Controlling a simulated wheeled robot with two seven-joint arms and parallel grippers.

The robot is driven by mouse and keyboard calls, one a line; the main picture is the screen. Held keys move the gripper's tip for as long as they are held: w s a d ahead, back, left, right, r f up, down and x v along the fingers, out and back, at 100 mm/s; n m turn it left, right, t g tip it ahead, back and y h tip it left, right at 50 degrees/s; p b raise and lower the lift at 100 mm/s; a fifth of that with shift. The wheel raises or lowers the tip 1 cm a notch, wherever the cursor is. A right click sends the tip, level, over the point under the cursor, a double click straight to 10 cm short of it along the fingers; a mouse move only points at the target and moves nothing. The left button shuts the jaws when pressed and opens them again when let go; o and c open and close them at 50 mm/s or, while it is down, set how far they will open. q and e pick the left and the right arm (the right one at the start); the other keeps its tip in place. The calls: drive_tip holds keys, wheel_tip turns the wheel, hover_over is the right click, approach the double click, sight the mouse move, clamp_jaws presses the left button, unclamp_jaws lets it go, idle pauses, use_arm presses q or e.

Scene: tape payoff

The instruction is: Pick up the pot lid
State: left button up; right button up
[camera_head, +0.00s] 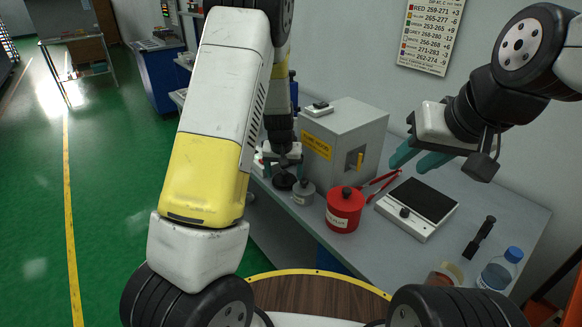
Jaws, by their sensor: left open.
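A red pot (343,216) with a pale label stands on the grey bench, its red lid (344,198) on top with a black knob. A smaller grey pot (303,197) with a dark knob stands to its left. Which lid is meant cannot be told. My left gripper (282,163) points down behind my own yellow and white arm, left of both pots, above a small black round object (284,181). It is open; its fingers are partly hidden. My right gripper (407,169) is open and empty, with teal fingers apart, above the bench to the right of the red pot.
A grey box machine (342,140) stands behind the pots. Red-handled pliers (380,182) lie beside a flat device with a black plate (423,203). Green floor is clear at left.

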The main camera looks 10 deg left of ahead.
use_arm(q)
drive_tip(key=c, duration=1.2)
drive_tip(key=shift+r, duration=0.1)
